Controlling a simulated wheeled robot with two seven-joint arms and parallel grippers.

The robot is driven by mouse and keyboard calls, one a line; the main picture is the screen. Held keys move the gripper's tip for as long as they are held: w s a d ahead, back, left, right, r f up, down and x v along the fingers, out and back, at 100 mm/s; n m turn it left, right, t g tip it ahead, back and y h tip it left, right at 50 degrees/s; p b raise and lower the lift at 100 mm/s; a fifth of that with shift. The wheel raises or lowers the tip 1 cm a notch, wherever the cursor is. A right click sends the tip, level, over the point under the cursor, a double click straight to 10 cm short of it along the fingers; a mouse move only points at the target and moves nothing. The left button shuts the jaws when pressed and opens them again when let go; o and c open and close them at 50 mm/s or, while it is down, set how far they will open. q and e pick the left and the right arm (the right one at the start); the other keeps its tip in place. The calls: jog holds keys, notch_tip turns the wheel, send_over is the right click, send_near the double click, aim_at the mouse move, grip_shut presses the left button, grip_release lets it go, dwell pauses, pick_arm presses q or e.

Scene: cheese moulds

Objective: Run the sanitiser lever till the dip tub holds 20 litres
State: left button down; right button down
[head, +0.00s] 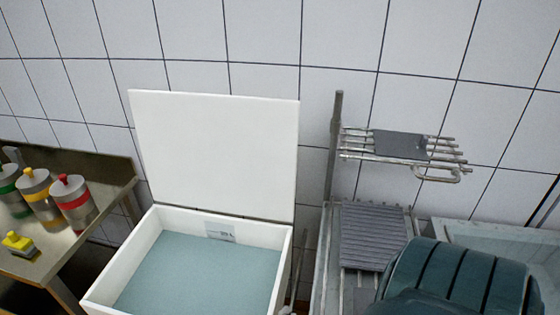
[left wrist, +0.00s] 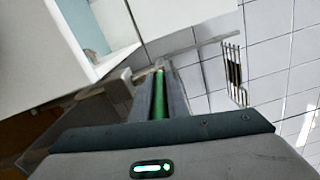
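The white dip tub (head: 106,281) stands open in the head view, its white lid (head: 215,150) upright behind it. Pale blue-green liquid (head: 195,280) covers its floor. A small label (head: 220,232) on the inner back wall sits just above the liquid; its print is too small to read surely. In the left wrist view my left gripper (left wrist: 161,85) has its two grey fingers close together along both sides of a green bar (left wrist: 159,95), seemingly the sanitiser lever's handle. The tub's wall (left wrist: 112,62) shows beside it. My right gripper is out of view.
A metal table (head: 100,165) at the left holds several bottles (head: 72,200) and a yellow-topped item (head: 18,243). Right of the tub stand a wall rack (head: 400,147) and a ribbed grey board (head: 375,235). My own dark teal arm fills the lower right.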

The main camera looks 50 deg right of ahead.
pick_arm(q)
jog(key=c, duration=1.7)
grip_release()
jog(key=shift+c, duration=0.2)
jog(key=shift+s+a, duration=0.1)
jog(key=b+v, duration=0.4)
jog(key=v, duration=1.3)
jog(key=shift+b, duration=0.35)
jog(key=shift+f, duration=0.1)
